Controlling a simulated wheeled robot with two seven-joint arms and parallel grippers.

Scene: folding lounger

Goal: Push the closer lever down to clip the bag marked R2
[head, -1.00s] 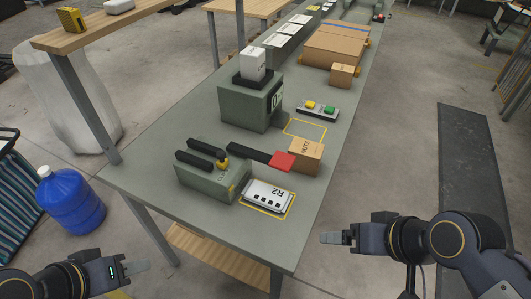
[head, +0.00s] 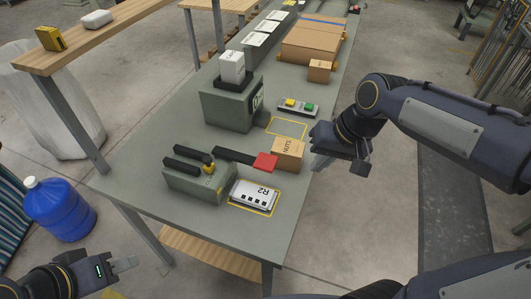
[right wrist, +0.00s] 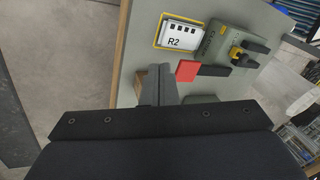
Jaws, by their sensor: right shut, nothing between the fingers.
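The closer (head: 195,185) is a grey-green box with black bars and a yellow-black knob on top. Its black lever (head: 232,156) ends in a red pad (head: 265,162), which also shows in the right wrist view (right wrist: 187,71). The lever sticks out to the right, above the table. The white bag marked R2 (head: 254,194) lies flat in a yellow outline beside the closer; it also shows in the right wrist view (right wrist: 180,37). My right gripper (head: 322,140) is shut and empty, right of the lever and past the NUTS box. My left gripper (head: 124,264) is low, off the table's left side; its jaw gap is unclear.
The NUTS box (head: 288,153) stands right beside the red pad, between it and my right gripper. Behind are a grey-green scale-like block (head: 228,108), a button panel (head: 298,107) and cardboard boxes (head: 314,40). An empty yellow outline (head: 287,127) lies behind the NUTS box.

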